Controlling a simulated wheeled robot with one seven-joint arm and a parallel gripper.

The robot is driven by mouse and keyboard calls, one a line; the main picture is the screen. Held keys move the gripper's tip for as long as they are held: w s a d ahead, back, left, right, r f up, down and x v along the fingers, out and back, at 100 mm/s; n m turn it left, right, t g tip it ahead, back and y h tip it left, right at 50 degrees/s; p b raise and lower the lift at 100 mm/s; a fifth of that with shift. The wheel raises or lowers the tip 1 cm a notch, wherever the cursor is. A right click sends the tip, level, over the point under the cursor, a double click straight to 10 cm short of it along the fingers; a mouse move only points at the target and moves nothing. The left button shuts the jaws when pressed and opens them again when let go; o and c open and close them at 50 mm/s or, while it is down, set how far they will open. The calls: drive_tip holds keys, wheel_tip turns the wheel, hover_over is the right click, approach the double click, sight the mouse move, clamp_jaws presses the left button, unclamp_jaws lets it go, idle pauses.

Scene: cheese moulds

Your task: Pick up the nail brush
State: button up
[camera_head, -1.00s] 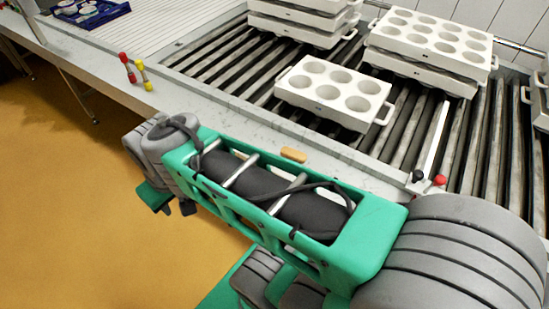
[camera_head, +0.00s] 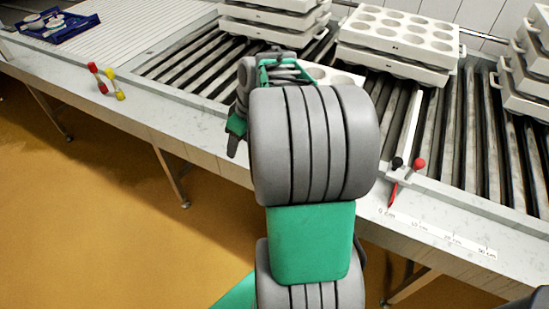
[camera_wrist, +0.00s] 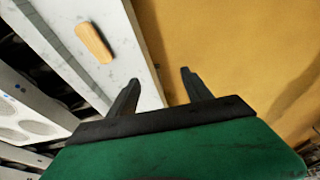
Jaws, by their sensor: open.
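The nail brush is a small tan, rounded oblong block (camera_wrist: 94,42) lying on the pale marble-like ledge, in the upper left of the wrist view. Its bristles cannot be seen. In the head view now it is hidden behind my arm. My gripper (camera_wrist: 159,78) is open and empty, its two dark fingers apart. In the wrist view the brush lies to the left of and beyond the fingertips, not between them. One fingertip shows over the ledge's edge and the other over the yellow floor.
The ledge (camera_head: 150,112) runs along the roller conveyor (camera_head: 475,150). White moulds (camera_head: 405,32) are stacked on the rollers. Red and yellow handled items (camera_head: 97,78) lie left; a red pen (camera_head: 393,193) and a ruler strip (camera_head: 440,236) lie right. A blue tray (camera_head: 62,28) stands far left.

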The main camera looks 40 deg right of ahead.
drive_tip(key=shift+n+t+y, duration=0.3)
drive_tip(key=shift+n+t, duration=0.1)
drive_tip(key=shift+n, duration=0.4)
drive_tip(key=s+d+f, duration=0.1)
drive_tip(key=d+f, duration=0.1)
drive_tip(key=d, duration=0.3)
drive_tip(key=s+d+f, duration=0.1)
drive_tip(key=d+f, duration=0.1)
drive_tip(key=d, duration=0.2)
drive_tip(key=s+d+f+b, duration=0.1)
drive_tip(key=d+f, duration=0.2)
drive_tip(key=d, duration=0.2)
drive_tip(key=shift+s+d, duration=0.15)
drive_tip(key=shift+d, duration=0.15)
drive_tip(key=x, duration=0.7)
drive_tip(key=shift+w+a, duration=0.1)
drive_tip(key=shift+w, duration=0.25)
clamp_jaws()
